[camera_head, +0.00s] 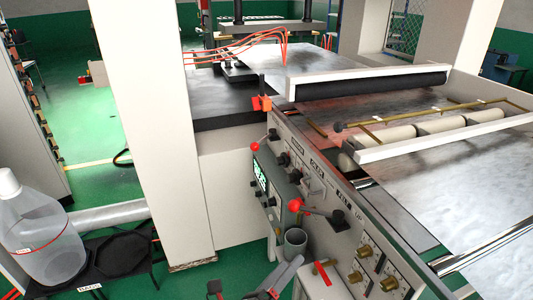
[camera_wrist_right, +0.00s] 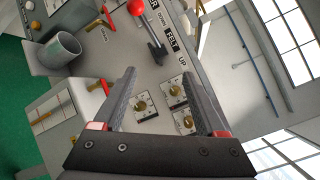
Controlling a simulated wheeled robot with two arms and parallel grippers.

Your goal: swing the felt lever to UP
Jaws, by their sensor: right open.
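The felt lever (camera_head: 312,211) is a dark shaft with a red ball knob on the grey machine panel, beside the FELT and UP labels. In the head view its knob points left from the pivot. In the right wrist view the felt lever (camera_wrist_right: 147,30) has its knob at the top edge, towards the DOWN label and away from UP (camera_wrist_right: 183,62). My right gripper (camera_head: 247,289) is low in the head view, below the lever. In the wrist view the right gripper (camera_wrist_right: 158,73) is open and empty, its fingertips below the lever pivot and apart from it. My left gripper is out of view.
A grey cup (camera_head: 295,243) hangs on the panel left of the lever. Brass knobs (camera_head: 366,254) sit on plates right of the gripper. Another red-knobbed lever (camera_head: 263,143) is farther up the panel. A clear jug (camera_head: 38,238) stands at far left.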

